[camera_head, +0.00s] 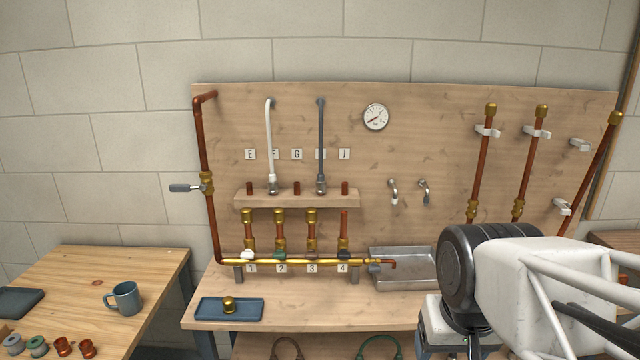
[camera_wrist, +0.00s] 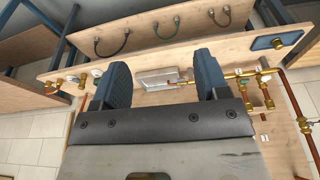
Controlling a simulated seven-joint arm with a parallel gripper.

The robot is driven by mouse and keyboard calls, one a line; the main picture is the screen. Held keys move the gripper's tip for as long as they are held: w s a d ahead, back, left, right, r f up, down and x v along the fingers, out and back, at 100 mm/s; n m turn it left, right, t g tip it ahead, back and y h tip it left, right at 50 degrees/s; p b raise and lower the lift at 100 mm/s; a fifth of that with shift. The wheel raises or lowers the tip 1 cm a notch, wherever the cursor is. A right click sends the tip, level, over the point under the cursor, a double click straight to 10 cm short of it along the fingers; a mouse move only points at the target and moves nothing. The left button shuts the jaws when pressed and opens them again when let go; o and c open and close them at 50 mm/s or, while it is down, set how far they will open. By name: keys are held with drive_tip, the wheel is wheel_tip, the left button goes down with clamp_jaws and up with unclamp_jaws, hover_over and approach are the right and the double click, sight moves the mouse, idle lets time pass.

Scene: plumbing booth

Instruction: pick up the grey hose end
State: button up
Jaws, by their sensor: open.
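The grey hose (camera_head: 321,140) hangs against the board in the head view. Its lower end, with a dark metal fitting (camera_head: 321,184), sits at the small wooden rail (camera_head: 350,199), in front of a letter label it partly covers. A similar white hose (camera_head: 270,140) stands to its left, two pegs over. My gripper (camera_wrist: 161,80) shows in the wrist view with its two blue fingers wide apart and nothing between them. In the head view my arm is at the lower right, well away from the grey hose, and the fingertips are hidden. I cannot make out the grey hose in the wrist view.
Brass valves (camera_head: 311,225) on a copper pipe run stand below the rail. A metal tray (camera_head: 404,282) and a blue tray (camera_head: 229,317) with a brass fitting sit on the bench. Copper pipes (camera_head: 480,165) are clipped at right. A mug (camera_head: 123,298) stands on the left table.

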drive_tip(key=w+a+r+m, duration=0.2)
drive_tip(key=w+r+m, duration=0.15)
drive_tip(key=w, duration=0.85)
drive_tip(key=w+a+r+m+g, duration=0.15)
drive_tip(key=w+r, duration=0.35)
drive_tip(key=w, duration=0.6)
drive_tip(key=w+a+r+m, duration=0.2)
drive_tip(key=w+r+m, duration=0.2)
drive_tip(key=w, duration=0.8)
drive_tip(key=m+g, duration=0.1)
drive_tip(key=m, duration=0.7)
hover_over(322, 175)
wheel_tip(322, 175, down, 7)
drive_tip(key=shift+s+f, duration=0.1)
drive_tip(key=shift+w+a+f, duration=0.35)
drive_tip(key=shift+w, duration=0.3)
drive_tip(key=shift+f, duration=0.1)
drive_tip(key=shift+f, duration=1.2)
drive_tip(key=shift+f, duration=0.1)
